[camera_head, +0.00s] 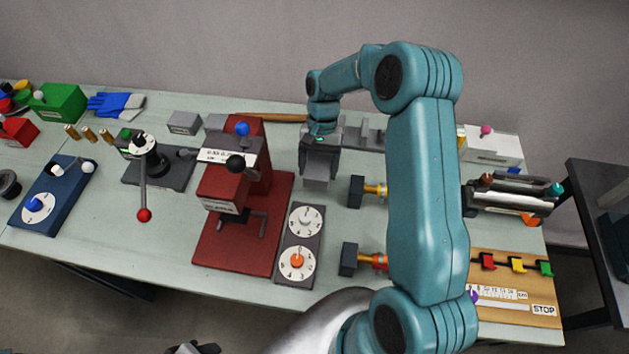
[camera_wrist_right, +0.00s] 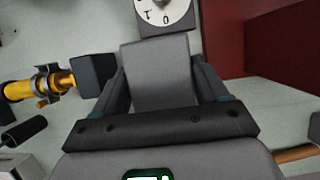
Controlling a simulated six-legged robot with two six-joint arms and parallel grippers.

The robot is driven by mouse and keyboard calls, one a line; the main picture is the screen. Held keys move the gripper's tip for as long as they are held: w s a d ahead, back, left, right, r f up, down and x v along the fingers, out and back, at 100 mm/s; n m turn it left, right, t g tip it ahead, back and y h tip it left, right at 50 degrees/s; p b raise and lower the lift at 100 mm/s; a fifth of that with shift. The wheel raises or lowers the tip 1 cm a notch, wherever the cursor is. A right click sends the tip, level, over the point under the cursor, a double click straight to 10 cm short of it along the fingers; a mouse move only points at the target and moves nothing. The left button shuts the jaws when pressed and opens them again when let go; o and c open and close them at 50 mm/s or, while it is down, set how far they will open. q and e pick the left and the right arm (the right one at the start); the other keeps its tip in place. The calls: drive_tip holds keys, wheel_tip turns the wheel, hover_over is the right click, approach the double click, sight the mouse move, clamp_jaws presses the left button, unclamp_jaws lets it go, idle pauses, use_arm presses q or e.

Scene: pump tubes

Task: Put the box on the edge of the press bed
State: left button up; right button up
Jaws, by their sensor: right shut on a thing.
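My right gripper (camera_head: 317,178) is shut on a grey box (camera_wrist_right: 160,75), which sits between its two fingers in the right wrist view. In the head view the box (camera_head: 316,172) hangs just below the gripper body, to the right of the red press. The press (camera_head: 223,188) has a flat dark red bed (camera_head: 215,250) at its base. The bed's right edge is beside the dial plate, and the box is apart from it. In the wrist view the red of the press (camera_wrist_right: 280,45) shows at upper right. My left gripper is not clearly in view.
A grey dial plate (camera_head: 286,262) with two dials lies right of the bed. Two pump tubes with dark blocks (camera_head: 355,192) (camera_head: 348,259) lie right of it. A grey block (camera_head: 184,122) and a lever device (camera_head: 165,165) stand left of the press.

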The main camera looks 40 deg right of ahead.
sight(318, 175)
wheel_tip(318, 175, down, 2)
drive_tip(key=shift+d+f, duration=0.1)
drive_tip(key=shift+f, duration=0.1)
drive_tip(key=shift+s+a+f+b, duration=0.1)
drive_tip(key=shift+a+f+b, duration=0.1)
drive_tip(key=shift+f+b, duration=0.25)
wheel_tip(318, 175, down, 4)
drive_tip(key=shift+d+r+b, duration=0.1)
drive_tip(key=shift+b, duration=1.15)
drive_tip(key=shift+w, duration=0.2)
drive_tip(key=shift+s+r, duration=0.15)
drive_tip(key=o, duration=1.1)
drive_tip(key=shift+f, duration=0.25)
use_arm(q)
drive_tip(key=f, duration=0.4)
drive_tip(key=shift+s+f, duration=0.25)
drive_tip(key=shift+f, duration=0.15)
use_arm(e)
drive_tip(key=shift+o, duration=0.2)
use_arm(q)
drive_tip(key=shift+a, duration=0.1)
use_arm(e)
drive_tip(key=shift+r, duration=0.1)
